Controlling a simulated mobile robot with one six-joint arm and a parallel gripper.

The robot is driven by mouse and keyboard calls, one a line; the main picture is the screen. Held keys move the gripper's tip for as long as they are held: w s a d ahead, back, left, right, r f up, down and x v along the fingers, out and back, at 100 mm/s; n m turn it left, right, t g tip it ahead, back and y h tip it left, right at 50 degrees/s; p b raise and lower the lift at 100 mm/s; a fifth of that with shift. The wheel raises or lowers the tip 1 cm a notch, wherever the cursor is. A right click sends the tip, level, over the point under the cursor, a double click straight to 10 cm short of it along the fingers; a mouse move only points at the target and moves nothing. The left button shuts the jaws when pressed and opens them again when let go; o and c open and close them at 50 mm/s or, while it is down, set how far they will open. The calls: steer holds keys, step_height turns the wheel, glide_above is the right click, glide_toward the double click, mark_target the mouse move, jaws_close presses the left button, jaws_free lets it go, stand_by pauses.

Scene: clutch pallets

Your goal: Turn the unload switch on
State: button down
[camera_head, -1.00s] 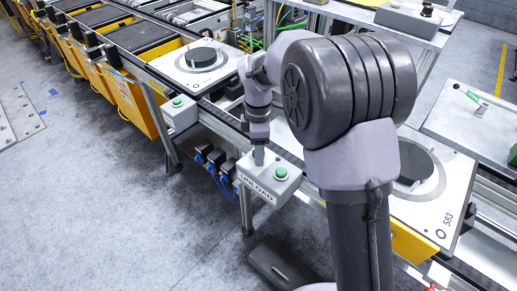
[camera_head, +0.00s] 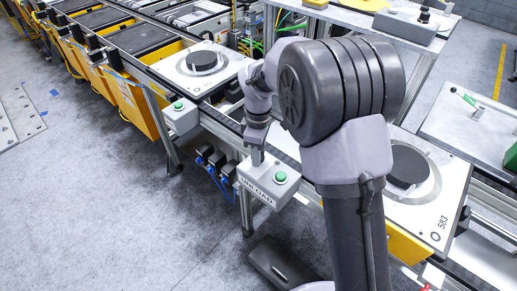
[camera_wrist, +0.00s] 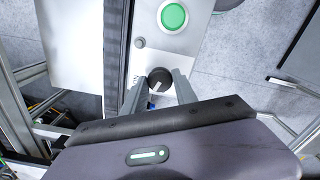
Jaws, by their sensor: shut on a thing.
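The grey unload box (camera_head: 262,192), lettered UNLOAD on its front, is fixed at the conveyor's edge in the head view. It carries a green button (camera_head: 280,177), which also shows at the top of the wrist view (camera_wrist: 173,16). The unload switch (camera_wrist: 159,79) is a round black knob with a pale pointer mark, beside a small grey stud. My gripper (camera_wrist: 160,88) has one finger on each side of the knob and is shut on it. In the head view my gripper (camera_head: 257,157) points down onto the box, and the knob is hidden there.
Another box with a green button (camera_head: 181,115) stands to the left along the conveyor. White pallets with black discs sit on the line, one (camera_head: 203,68) at the left and one marked 583 (camera_head: 428,212) behind my arm. The floor at the left is open.

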steer(key=m+p, duration=0.1)
steer(key=m, duration=0.3)
steer(key=shift+m+p, duration=0.5)
steer(key=shift+m, duration=1.6)
steer(key=c, duration=1)
jaws_free()
steer(key=shift+o, duration=0.2)
step_height(320, 180, up, 17)
steer(key=p, duration=0.6)
steer(key=shift+r, duration=0.2)
